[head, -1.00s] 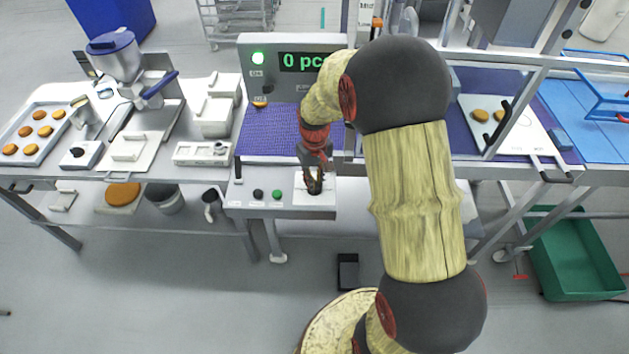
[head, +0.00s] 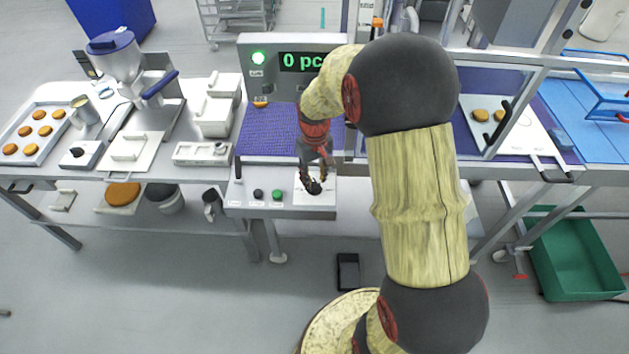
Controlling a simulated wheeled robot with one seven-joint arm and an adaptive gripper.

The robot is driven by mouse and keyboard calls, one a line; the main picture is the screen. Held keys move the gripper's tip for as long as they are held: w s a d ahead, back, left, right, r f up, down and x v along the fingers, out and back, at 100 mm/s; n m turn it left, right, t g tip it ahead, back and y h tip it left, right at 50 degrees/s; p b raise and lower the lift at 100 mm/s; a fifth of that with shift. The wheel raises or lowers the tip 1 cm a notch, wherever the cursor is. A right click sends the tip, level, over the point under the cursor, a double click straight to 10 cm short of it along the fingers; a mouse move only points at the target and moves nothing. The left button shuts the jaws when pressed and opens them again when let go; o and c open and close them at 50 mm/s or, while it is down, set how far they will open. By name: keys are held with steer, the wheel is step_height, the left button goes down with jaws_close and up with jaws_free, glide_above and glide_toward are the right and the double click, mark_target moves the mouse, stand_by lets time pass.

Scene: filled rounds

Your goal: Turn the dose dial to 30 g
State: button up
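My gripper (head: 312,184) is over a white square plate (head: 326,198) at the right end of the control panel's front ledge. Its fingers are spread. A dark round shape, perhaps the dial, shows between and below the fingertips; the gripper hides most of it, so its setting and any contact cannot be told. Another black knob sits on a small white box (head: 88,158) on the left table. No dose scale is readable in this view.
A black button (head: 258,194) and a green button (head: 277,195) sit left of my gripper. Behind are a purple belt (head: 270,132) and a display (head: 302,62) reading "0 pc", partly hidden by my arm. A green crate (head: 575,262) stands at the right.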

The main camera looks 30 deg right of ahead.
mark_target(315, 183)
step_height(315, 183, up, 6)
steer(key=shift+f, duration=0.1)
stand_by(0.7)
steer(key=s+a+r+t, duration=0.2)
steer(key=s+a+r, duration=0.5)
steer(key=s+r, duration=0.2)
steer(key=s+a+r+t, duration=0.3)
steer(key=s+a+r, duration=0.4)
steer(key=s+r, duration=0.2)
steer(key=shift+s+a+r+n+t, duration=0.2)
steer(key=shift+s+r+n+t, duration=0.15)
steer(key=shift+s, duration=0.85)
steer(key=shift+f, duration=0.1)
